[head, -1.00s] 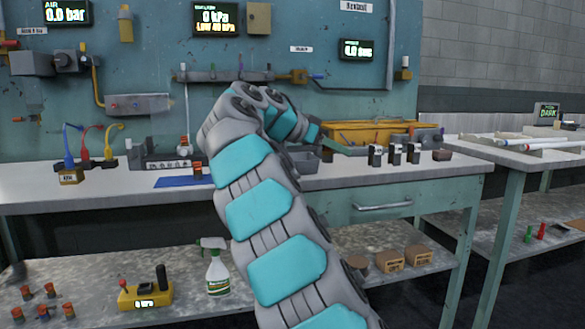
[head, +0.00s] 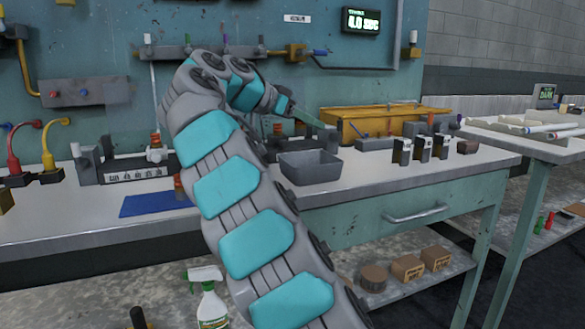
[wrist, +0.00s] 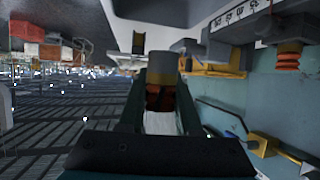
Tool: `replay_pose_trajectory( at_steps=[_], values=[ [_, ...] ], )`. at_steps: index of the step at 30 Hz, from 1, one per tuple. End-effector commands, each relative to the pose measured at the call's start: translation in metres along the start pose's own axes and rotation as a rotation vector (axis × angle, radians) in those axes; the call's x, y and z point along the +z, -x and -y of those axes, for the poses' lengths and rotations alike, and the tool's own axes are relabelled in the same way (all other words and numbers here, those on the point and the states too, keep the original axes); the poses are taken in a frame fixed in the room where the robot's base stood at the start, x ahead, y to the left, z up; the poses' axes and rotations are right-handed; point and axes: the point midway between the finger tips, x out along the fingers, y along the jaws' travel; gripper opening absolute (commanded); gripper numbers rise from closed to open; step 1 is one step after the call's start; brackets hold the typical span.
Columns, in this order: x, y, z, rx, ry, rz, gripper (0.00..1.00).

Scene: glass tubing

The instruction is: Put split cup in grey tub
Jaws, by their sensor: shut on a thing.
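The grey tub (head: 310,171) is an open rectangular box on the white bench top, just right of my arm. In the wrist view my gripper (wrist: 162,103) is shut on the split cup, an orange-red bellows cup (wrist: 160,97) with a grey cylindrical fitting (wrist: 163,67). The fingers hide part of the cup, so its split does not show. The tub is not clearly seen in the wrist view.
A blue mat (head: 155,203) lies left of my arm, with an orange cup partly hidden beside it. A labelled rack (head: 124,171) stands behind. A yellow case (head: 372,123) and several small black-and-white blocks (head: 422,149) are to the right. Pipes and a rail cross the wall.

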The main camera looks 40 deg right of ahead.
Motion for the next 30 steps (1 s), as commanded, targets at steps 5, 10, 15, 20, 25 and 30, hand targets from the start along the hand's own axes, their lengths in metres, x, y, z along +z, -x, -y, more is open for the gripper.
replay_pose_trajectory(
  at_steps=[5, 10, 15, 20, 25, 30],
  values=[
    [0.008, -0.003, 0.0, -0.001, 0.001, -0.004, 0.0],
    [0.026, -0.013, -0.002, 0.003, 0.001, 0.0, 0.0],
    [0.044, -0.022, -0.001, 0.004, 0.001, -0.001, 0.0],
    [0.054, -0.026, 0.001, -0.001, 0.001, -0.002, 0.0],
    [0.059, -0.028, 0.0, 0.001, 0.001, -0.001, 0.0],
    [0.072, -0.034, -0.001, -0.001, 0.0, -0.002, 0.0]
  ],
)
